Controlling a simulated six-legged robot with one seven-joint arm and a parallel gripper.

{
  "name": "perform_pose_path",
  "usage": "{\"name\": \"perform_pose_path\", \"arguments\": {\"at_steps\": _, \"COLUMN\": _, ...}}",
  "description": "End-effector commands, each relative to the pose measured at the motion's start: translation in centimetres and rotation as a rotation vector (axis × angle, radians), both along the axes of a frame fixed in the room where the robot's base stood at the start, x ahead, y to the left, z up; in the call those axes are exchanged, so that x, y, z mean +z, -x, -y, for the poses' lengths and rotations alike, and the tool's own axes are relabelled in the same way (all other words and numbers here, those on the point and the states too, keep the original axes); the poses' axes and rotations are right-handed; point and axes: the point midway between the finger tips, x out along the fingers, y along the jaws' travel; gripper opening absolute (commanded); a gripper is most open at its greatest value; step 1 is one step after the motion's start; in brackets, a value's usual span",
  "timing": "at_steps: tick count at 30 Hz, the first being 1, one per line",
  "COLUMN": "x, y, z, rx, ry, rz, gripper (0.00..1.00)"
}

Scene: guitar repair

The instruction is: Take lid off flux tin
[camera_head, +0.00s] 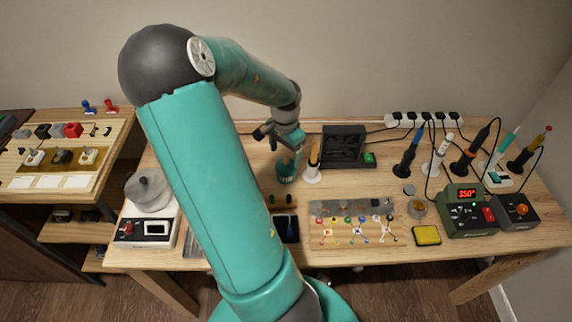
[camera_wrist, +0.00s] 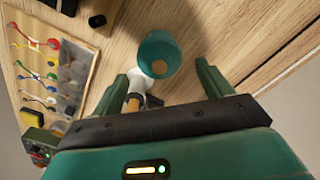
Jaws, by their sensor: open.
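My gripper (camera_head: 280,132) is over the back middle of the workbench, and its two fingers stand apart with nothing held between them. In the wrist view my gripper (camera_wrist: 169,70) has a teal cup (camera_wrist: 158,50) beyond its fingertips. The teal cup also shows below my gripper in the head view (camera_head: 286,172). A small round grey tin (camera_head: 409,190), perhaps the flux tin, stands on the right of the bench, well away from my gripper. A round container with a yellowish middle (camera_head: 417,209) is just in front of it. I cannot tell which is the flux tin.
A white holder with a wooden-handled tool (camera_head: 312,170) stands right beside the teal cup. A black open box (camera_head: 344,145) is behind it. Soldering irons, a green station (camera_head: 468,215) and a yellow sponge (camera_head: 426,236) crowd the right. A mat with coloured leads (camera_head: 355,228) lies in front.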

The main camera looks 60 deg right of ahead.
Motion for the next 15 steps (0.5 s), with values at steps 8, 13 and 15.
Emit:
{"name": "perform_pose_path", "arguments": {"at_steps": 8, "x": -3.3, "y": 0.2, "z": 0.1, "rx": -0.002, "ry": -0.001, "rz": -0.001, "gripper": 0.78}}
{"name": "perform_pose_path", "arguments": {"at_steps": 13, "x": -3.4, "y": 0.2, "z": 0.1, "rx": -0.001, "ry": 0.0, "rz": 0.0, "gripper": 0.78}}
{"name": "perform_pose_path", "arguments": {"at_steps": 15, "x": -3.3, "y": 0.2, "z": 0.1, "rx": -0.001, "ry": 0.0, "rz": 0.0, "gripper": 0.72}}
